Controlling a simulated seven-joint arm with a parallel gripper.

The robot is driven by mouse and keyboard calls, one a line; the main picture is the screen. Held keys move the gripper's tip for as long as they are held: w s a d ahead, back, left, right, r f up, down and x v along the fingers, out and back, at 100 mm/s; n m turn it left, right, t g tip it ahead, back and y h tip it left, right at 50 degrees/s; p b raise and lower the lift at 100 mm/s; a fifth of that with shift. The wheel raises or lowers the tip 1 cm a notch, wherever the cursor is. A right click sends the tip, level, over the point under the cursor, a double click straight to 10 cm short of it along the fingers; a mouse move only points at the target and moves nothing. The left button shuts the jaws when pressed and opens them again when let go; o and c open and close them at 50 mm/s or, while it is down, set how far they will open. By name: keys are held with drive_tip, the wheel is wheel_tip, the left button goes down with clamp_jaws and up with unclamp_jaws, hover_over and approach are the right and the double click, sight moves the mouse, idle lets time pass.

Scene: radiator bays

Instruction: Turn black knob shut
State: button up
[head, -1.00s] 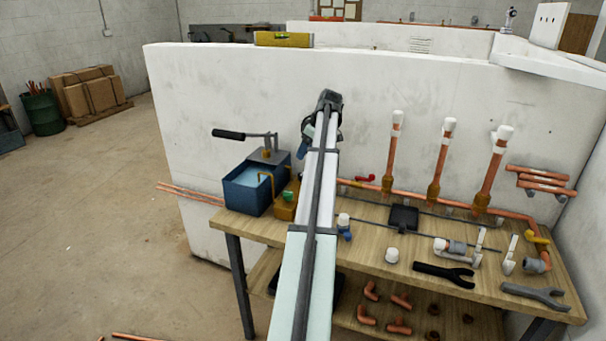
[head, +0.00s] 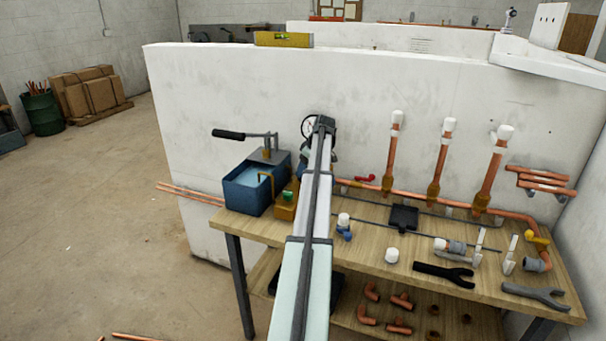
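I cannot make out a black knob; my arm covers part of the bench and wall around the pump. My gripper (head: 328,142) is at the far end of my arm, a dark shape seen from behind, in front of the white wall. Its fingertips are hidden, so I cannot tell if it is open or holds anything. A round white-faced gauge (head: 308,127) shows just left of it. Below the gauge, left of my arm, a brass-coloured block with a green part (head: 286,205) stands beside a blue pump tank (head: 245,190).
The pump's lever has a black grip (head: 229,134). Right of my arm, a copper pipe run (head: 410,196) with upright capped pipes lines the wall (head: 420,90). Fittings and wrenches (head: 444,275) lie on the wooden bench (head: 360,262). Floor at left is mostly clear.

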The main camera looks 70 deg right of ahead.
drive_tip(key=shift+x, duration=1.75)
drive_tip(key=c, duration=1)
